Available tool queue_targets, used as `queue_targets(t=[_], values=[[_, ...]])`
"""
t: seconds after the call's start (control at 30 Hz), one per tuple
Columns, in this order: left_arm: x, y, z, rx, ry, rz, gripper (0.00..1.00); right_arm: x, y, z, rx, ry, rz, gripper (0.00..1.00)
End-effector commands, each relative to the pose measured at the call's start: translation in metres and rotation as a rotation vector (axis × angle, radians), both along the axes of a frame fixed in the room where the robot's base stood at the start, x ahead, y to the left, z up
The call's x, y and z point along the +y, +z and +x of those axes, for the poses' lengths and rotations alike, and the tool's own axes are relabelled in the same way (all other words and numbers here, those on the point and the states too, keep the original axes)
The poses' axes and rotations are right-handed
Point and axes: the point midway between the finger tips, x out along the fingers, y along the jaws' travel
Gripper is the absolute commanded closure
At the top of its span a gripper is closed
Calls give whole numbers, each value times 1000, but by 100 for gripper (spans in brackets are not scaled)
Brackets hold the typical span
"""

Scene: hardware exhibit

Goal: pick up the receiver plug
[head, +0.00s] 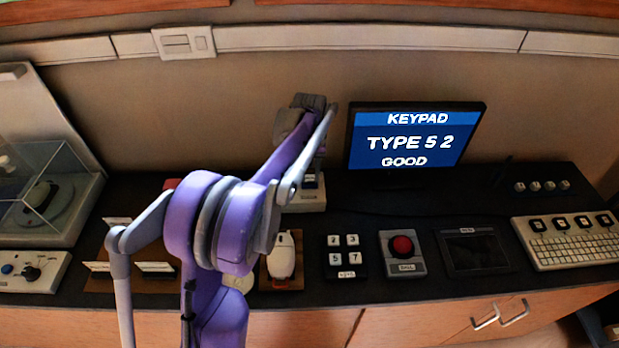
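I cannot make out the receiver plug in the head view; it may be hidden behind my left arm. My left gripper (306,118) is above the back of the dark counter, left of the monitor. I see it from behind, and its fingertips are hidden, so I cannot tell whether it is open or holds anything. A small pale box (311,198) stands on the counter below it, partly covered by the arm. A white mouse (282,258) sits on a brown wooden base in front of that box. My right gripper is not in view.
The monitor (416,138) reads "KEYPAD TYPE 5 2 GOOD". A keypad (343,257), a red button box (403,252), a dark tablet (472,251) and a keyboard (570,241) line the counter to the right. A clear-covered turntable (45,200) stands at the left.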

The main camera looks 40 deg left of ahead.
Motion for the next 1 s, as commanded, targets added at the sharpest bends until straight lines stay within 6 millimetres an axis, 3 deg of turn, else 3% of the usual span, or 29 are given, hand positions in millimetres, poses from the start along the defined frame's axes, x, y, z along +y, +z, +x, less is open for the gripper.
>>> queue_targets(t=[0.03, 0.13, 0.47, 1.0], values=[[0, 0, 0, 0, 0, 0, 85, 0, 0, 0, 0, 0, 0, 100], [0, 0, 0, 0, 0, 0, 100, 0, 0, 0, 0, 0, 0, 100], [0, 3, 0, 0, 0, 0, 100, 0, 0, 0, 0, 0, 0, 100], [0, 92, 0, 0, 0, 0, 100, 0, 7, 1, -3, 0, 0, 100]])
